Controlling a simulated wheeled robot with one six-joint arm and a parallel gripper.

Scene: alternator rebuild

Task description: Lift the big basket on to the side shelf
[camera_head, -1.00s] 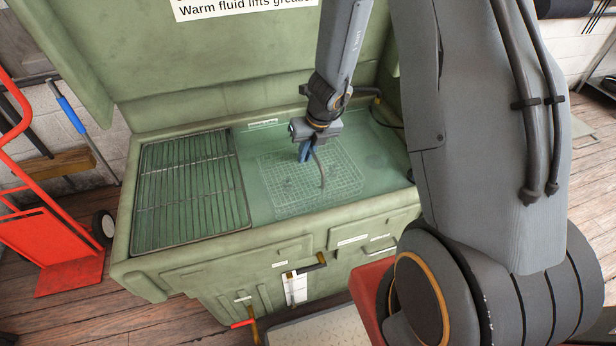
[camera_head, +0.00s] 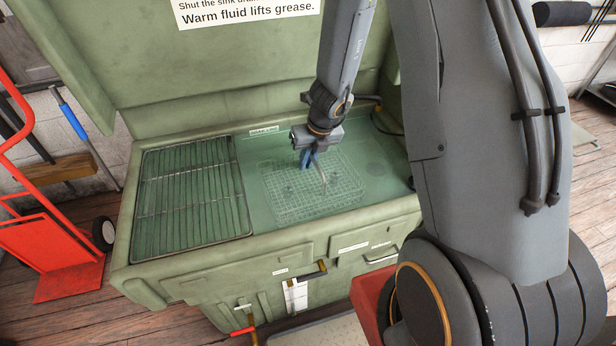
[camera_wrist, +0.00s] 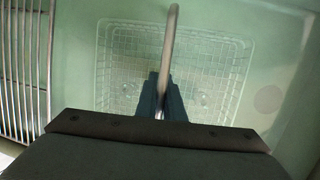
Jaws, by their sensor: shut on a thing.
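The big basket (camera_head: 345,192) is a pale wire-mesh basket in the green sink of the washer. It looks submerged in the greenish fluid, and small round things show faintly inside it. In the wrist view the basket (camera_wrist: 215,65) lies below my gripper, with its curved handle rising toward the camera. My gripper (camera_head: 308,160) is over the basket's middle. In the wrist view my gripper (camera_wrist: 160,108) has its dark blue fingers shut on the handle (camera_wrist: 170,45). Whether the basket is clear of the sink floor cannot be told.
The side shelf appears to be the slatted wire rack (camera_head: 193,195) left of the sink, and it is empty. The raised green lid (camera_head: 230,60) stands behind. A red hand truck (camera_head: 50,240) stands at left. A drain disc (camera_head: 376,171) lies right of the basket.

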